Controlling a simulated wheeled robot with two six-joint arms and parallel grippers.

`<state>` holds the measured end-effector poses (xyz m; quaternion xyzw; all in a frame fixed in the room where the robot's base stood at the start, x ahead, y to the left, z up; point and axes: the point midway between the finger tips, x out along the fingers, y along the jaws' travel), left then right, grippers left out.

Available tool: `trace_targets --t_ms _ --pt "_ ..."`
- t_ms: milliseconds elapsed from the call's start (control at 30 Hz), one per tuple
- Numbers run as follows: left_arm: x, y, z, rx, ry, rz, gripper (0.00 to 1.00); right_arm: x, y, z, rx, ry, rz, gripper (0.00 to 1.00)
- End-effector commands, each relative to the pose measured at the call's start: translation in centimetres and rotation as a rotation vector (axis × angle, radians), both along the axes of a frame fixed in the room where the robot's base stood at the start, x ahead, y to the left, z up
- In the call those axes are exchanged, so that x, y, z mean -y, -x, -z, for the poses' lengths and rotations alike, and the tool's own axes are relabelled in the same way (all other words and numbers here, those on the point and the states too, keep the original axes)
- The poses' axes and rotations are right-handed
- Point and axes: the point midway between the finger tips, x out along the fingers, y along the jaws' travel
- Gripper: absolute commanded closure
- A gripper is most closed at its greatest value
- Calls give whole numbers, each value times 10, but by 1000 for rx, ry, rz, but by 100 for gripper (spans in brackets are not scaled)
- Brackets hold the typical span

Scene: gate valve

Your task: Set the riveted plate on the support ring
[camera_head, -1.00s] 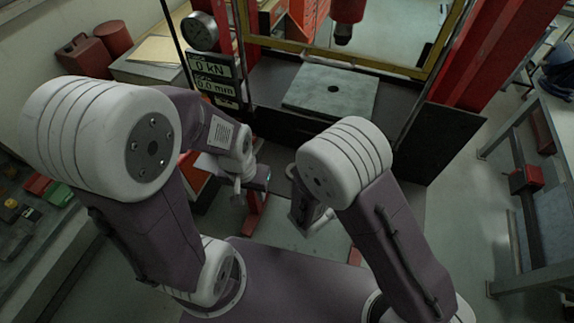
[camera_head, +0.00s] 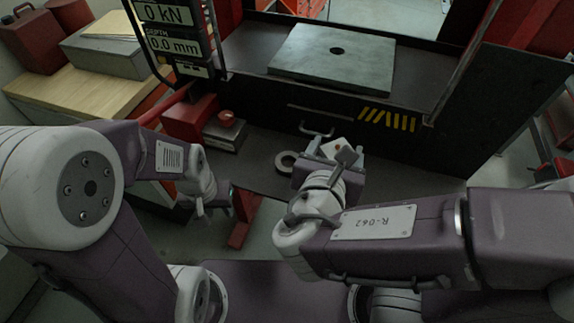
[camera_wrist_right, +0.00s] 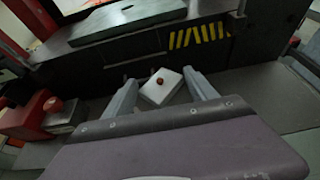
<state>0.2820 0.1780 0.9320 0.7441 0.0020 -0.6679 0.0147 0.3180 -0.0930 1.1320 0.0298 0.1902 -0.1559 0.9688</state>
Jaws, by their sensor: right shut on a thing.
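The riveted plate (camera_head: 338,146) is a small pale plate with a round copper-red rivet. It also shows in the right wrist view (camera_wrist_right: 153,96), tilted between the two grey fingers. My right gripper (camera_head: 336,155) is shut on it, above the dark shelf at the press front. The support ring (camera_head: 286,161) is a small grey ring on the shelf, just left of the right gripper and apart from the plate. I cannot make it out in the wrist view. My left gripper (camera_head: 218,203) hangs low at the left; its fingers are too unclear to read.
A large grey slab (camera_head: 335,58) with a hole lies on the press bed behind. A red knob on a grey block (camera_head: 226,130) stands left of the ring, beside a red box (camera_head: 190,117). A handle (camera_head: 317,130) juts from the press front. The shelf right of the gripper is clear.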

Motion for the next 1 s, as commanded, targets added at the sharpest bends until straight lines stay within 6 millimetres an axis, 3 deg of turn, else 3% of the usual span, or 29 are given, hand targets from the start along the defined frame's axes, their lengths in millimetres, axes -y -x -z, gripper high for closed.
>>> trace_targets --t_ms 300,467,667,833,1000 --pt "0 0 12 0 0 0 64 -67 -40 49 -2 7 1 80" --pt "0 0 13 0 0 0 64 -92 -55 65 -2 2 1 80" --pt "0 0 14 0 0 0 64 -99 -59 70 0 0 0 80" --pt "0 0 22 0 0 0 64 -98 -59 100 -2 5 1 80" --pt "0 0 22 0 0 0 64 -98 -59 109 0 -1 1 80"
